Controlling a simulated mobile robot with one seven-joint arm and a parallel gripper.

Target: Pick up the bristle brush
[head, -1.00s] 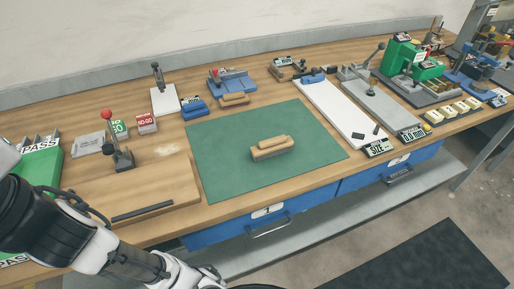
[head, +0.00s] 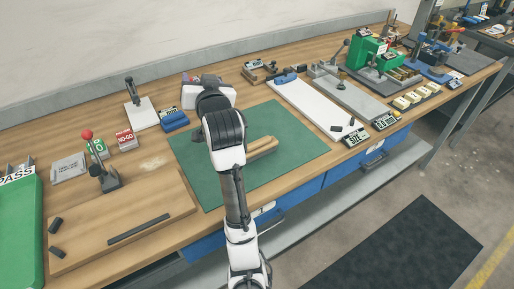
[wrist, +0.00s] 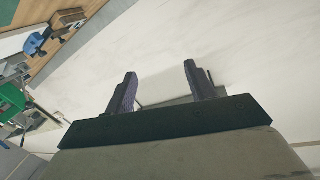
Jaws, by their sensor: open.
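A tan wooden block-shaped piece, which looks like the bristle brush (head: 263,146), lies on the green mat (head: 285,124) in the head view. Its left part is hidden behind my arm, and bristles are too small to make out. My arm reaches up over the mat, with its wrist above the mat's far left part. My gripper's fingers cannot be made out in the head view. In the wrist view my gripper (wrist: 160,70) is open and empty, its two dark fingers apart. It faces the pale wall, and the brush is not in that view.
A wooden board (head: 125,215) and a red-knobbed lever (head: 100,165) stand left of the mat. A blue block (head: 174,121) sits by its far left corner. A long white board (head: 305,103) lies to the right. The mat's right part is clear.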

